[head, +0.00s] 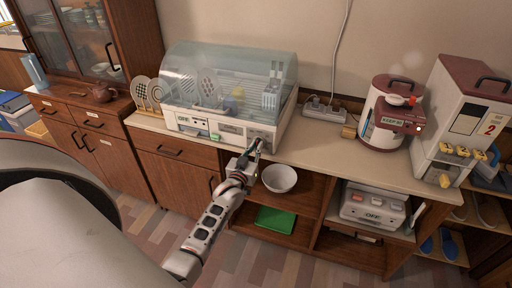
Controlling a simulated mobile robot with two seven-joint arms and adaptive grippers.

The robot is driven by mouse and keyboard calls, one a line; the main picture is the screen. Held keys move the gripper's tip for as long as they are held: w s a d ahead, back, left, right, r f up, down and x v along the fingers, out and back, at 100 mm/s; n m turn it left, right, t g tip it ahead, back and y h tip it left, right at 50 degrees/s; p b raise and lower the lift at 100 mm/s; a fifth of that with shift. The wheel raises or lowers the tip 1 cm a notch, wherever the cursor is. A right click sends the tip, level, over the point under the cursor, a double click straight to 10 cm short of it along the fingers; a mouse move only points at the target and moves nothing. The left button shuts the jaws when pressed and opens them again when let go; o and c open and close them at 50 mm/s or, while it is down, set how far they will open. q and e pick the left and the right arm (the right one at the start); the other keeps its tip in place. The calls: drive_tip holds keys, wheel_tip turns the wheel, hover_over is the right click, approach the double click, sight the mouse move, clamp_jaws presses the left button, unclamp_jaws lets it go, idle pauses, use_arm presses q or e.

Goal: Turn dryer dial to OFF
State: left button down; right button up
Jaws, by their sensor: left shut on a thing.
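The dish dryer (283,118) stands on the counter, a white base under a clear domed cover with dishes inside. Its front panel (231,128) has labels and a green tag on the left part. My left gripper (257,144) reaches up to the right part of this panel and is shut there on the dryer dial. The fingers cover the dial, so its pointer and setting cannot be read. My right gripper is not in view.
A white bowl (279,178) is just right of my left gripper. A rice cooker (381,120) and a dispenser (460,105) stand on the counter at right. A power strip (323,108) lies behind. The counter middle (310,145) is clear.

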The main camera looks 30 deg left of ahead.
use_arm(q)
drive_tip(key=c, duration=2.1)
unclamp_jaws()
drive_tip(key=shift+c, duration=0.2)
drive_tip(key=v, duration=1.2)
drive_tip(key=shift+a+f, duration=0.1)
drive_tip(key=s+d+f+m+g+h, duration=0.3)
drive_tip(key=s+d+f, duration=0.5)
drive_tip(key=s, duration=0.3)
drive_tip(key=s+d+f+m+g+h, duration=0.3)
drive_tip(key=s+d+f+g, duration=0.1)
drive_tip(key=s+d+f, duration=0.4)
drive_tip(key=s+d, duration=0.2)
drive_tip(key=s, duration=0.2)
drive_tip(key=shift+f+m, duration=0.35)
drive_tip(key=shift+m, duration=0.05)
